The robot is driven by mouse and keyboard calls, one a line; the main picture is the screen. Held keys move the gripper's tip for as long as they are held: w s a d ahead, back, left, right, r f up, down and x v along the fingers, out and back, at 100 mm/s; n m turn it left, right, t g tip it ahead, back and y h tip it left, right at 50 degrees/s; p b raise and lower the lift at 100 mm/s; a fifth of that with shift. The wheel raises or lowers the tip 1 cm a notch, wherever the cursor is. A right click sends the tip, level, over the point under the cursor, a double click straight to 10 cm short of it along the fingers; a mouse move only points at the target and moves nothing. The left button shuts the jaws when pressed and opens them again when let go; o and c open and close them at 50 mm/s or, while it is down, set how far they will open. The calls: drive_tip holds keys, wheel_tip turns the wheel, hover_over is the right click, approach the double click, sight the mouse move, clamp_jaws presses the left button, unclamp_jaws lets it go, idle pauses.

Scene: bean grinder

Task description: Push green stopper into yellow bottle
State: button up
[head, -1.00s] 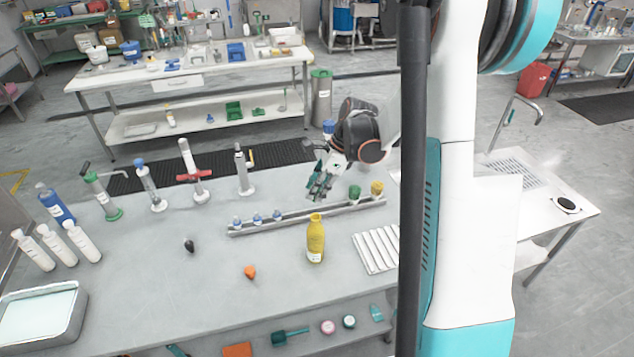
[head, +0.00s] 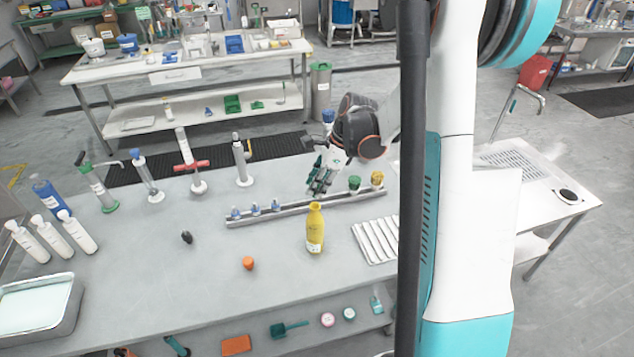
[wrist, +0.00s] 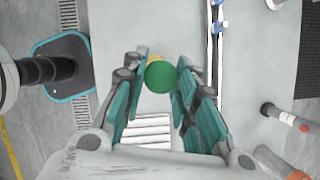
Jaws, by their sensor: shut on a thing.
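My gripper (head: 319,190) hangs over the grey bench, its teal fingers pointing down. In the wrist view my gripper (wrist: 161,72) is shut on the green stopper (wrist: 161,78), which shows as a round green disc between the fingers. A thin olive-yellow edge shows just beyond the disc. The yellow bottle (head: 315,232) stands upright on the bench with a light label. In the head view it is directly below my fingertips in the picture, with a visible gap.
A ribbed white tray (head: 376,240) lies to the right. An orange piece (head: 248,263) and a black piece (head: 187,237) lie left.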

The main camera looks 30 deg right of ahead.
drive_tip(key=shift+f+b, duration=0.95)
drive_tip(key=shift+f, duration=0.5)
drive_tip(key=shift+f+b, duration=1.7)
drive_tip(key=shift+b, duration=0.3)
idle(1.0)
drive_tip(key=o, duration=1)
drive_tip(key=shift+c, duration=0.2)
drive_tip(key=v, duration=1.2)
drive_tip(key=shift+a, duration=0.2)
